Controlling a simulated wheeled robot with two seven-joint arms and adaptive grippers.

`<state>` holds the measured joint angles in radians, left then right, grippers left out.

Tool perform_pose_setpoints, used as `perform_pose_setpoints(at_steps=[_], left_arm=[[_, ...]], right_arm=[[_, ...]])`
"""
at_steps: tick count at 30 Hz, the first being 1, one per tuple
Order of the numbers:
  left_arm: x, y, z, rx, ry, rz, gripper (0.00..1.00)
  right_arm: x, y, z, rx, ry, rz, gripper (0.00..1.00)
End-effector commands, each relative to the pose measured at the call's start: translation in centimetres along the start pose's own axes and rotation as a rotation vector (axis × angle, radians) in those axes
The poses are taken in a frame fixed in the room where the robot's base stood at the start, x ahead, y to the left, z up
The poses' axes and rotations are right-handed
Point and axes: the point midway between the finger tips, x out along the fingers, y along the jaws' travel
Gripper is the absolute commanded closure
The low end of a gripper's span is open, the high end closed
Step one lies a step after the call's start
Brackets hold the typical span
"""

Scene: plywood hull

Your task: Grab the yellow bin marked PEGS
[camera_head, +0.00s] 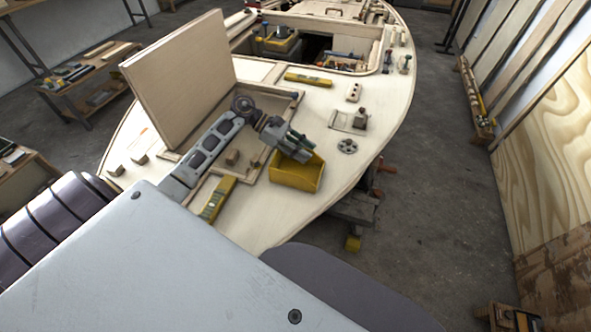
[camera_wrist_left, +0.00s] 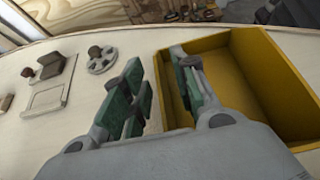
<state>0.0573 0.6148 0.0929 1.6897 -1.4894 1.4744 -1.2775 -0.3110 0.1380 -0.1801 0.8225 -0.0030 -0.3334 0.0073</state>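The yellow bin (camera_head: 298,176) stands on the pale plywood deck, right of the open hatch; I cannot read any marking on it. In the left wrist view the bin (camera_wrist_left: 275,75) fills the right side, open at the top and empty where I see into it. My left gripper (camera_head: 299,149) is over the bin's rim, and its fingers hide part of it. In the left wrist view the gripper (camera_wrist_left: 158,62) is open, with one green-padded finger outside the near wall and the other over the inside. A gap shows between the fingers. My right gripper is not in view.
A raised hatch lid (camera_head: 180,80) stands left of my left arm. A yellow level (camera_head: 218,198) lies on the deck near the arm, another yellow level (camera_head: 308,79) farther off. A round fitting (camera_head: 347,146) sits right of the bin, near the deck edge.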

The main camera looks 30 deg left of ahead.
Motion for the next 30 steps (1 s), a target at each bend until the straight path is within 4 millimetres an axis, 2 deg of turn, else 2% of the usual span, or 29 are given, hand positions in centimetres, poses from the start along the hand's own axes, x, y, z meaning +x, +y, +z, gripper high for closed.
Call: perform_pose_setpoints(at_steps=[3,10,23,30], left_arm=[[0.0,0.0,0.0,0.000,0.000,0.000,0.71],[0.0,0.0,0.0,0.000,0.000,0.000,1.00],[-0.1,0.0,0.1,0.001,0.000,0.000,1.00],[-0.7,0.1,1.2,0.003,0.002,0.001,1.00]], right_arm=[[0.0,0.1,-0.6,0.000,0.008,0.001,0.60],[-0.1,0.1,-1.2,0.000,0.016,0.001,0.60],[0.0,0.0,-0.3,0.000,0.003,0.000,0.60],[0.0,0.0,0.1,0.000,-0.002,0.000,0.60]])
